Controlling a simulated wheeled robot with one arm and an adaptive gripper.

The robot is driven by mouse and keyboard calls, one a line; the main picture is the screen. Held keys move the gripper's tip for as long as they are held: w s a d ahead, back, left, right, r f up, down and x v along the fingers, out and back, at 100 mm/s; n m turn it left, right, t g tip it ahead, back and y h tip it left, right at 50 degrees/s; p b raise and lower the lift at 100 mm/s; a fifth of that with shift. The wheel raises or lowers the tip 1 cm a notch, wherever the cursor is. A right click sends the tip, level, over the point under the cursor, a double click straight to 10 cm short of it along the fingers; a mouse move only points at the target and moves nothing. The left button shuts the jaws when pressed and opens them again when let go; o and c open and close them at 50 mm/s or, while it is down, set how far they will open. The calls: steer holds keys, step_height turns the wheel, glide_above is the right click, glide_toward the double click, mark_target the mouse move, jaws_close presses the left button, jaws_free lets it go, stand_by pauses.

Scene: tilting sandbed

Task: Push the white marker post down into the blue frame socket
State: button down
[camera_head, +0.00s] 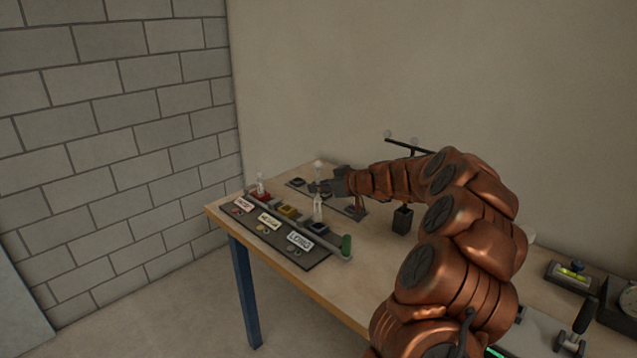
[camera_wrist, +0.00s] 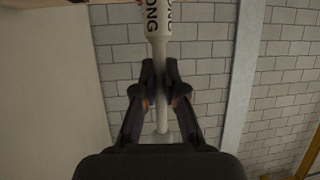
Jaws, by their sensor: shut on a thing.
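The white marker post (camera_head: 318,208) stands upright at the front of the sandbed. Its lower end is at the dark blue frame socket (camera_head: 316,228); I cannot tell how deep it sits. A pale round knob shows above my gripper (camera_head: 321,187). My gripper is shut on the post's narrow neck, above its wider body. In the wrist view, my gripper (camera_wrist: 160,68) closes around the neck, and the wider white body of the marker post (camera_wrist: 155,18) carries dark letters, partly cut off. The blue socket is not seen in the wrist view.
A red socket (camera_head: 261,196) with another white post (camera_head: 260,184) and a yellow socket (camera_head: 289,211) stand left of the blue one. Label cards (camera_head: 299,240) lie in front. A black open box (camera_head: 402,220) stands farther right.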

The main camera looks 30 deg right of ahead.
mark_target(319, 198)
steer(key=shift+f+p, duration=0.35)
steer(key=shift+f, duration=0.35)
steer(key=shift+f+b, duration=1.2)
steer(key=shift+b, duration=0.4)
steer(key=c, duration=1.2)
jaws_free()
step_height(319, 198, up, 10)
steer(key=shift+f, duration=0.1)
